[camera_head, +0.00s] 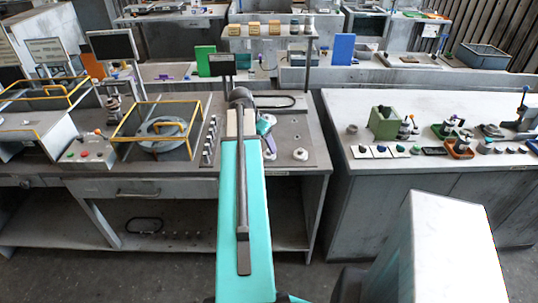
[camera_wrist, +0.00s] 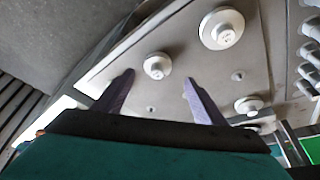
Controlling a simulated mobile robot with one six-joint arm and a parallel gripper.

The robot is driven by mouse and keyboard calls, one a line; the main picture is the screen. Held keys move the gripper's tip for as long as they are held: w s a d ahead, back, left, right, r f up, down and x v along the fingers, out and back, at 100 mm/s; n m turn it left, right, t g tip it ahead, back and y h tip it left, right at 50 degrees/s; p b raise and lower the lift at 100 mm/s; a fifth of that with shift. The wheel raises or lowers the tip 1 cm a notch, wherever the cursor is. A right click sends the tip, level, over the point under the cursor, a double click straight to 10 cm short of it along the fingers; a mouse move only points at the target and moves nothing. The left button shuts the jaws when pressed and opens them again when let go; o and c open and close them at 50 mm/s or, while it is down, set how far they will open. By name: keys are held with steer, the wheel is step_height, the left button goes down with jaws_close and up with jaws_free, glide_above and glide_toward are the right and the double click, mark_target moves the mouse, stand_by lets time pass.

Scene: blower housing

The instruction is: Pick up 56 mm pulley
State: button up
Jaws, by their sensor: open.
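Several pale round pulleys stand on a grey plate in the wrist view. In the head view, one pale pulley (camera_head: 300,154) shows right of my arm.
The grey workbench (camera_head: 290,168) also carries a yellow-framed fixture (camera_head: 160,128), a button box (camera_head: 86,148) and a row of small pegs (camera_head: 209,140) left of my arm. Another bench (camera_head: 345,120) with small parts stands to the right, across a gap.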

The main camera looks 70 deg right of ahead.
mark_target(268, 151)
steer(key=shift+f, duration=0.1)
stand_by(0.3)
steer(key=shift+s+p+x, duration=0.15)
steer(key=shift+p+x, duration=0.4)
steer(key=shift+x, duration=0.15)
steer(key=shift+s+p+x, duration=0.15)
steer(key=shift+p+x, duration=0.4)
steer(key=shift+x, duration=0.1)
steer(key=shift+p+x, duration=0.3)
steer(key=shift+x, duration=0.8)
steer(key=c, duration=1.1)
steer(key=shift+d+r, duration=0.1)
steer(key=shift+r, duration=0.1)
steer(key=shift+c, duration=0.2)
steer(key=shift+r+b, duration=0.95)
steer(key=shift+r, duration=0.55)
steer(key=w+a+b, duration=0.2)
steer(key=w+a, duration=0.1)
steer(key=a, duration=0.4)
steer(key=w+a+r+b, duration=0.1)
steer(key=w+a+b, duration=0.2)
steer(key=a, duration=0.5)
steer(key=shift+r, duration=0.3)
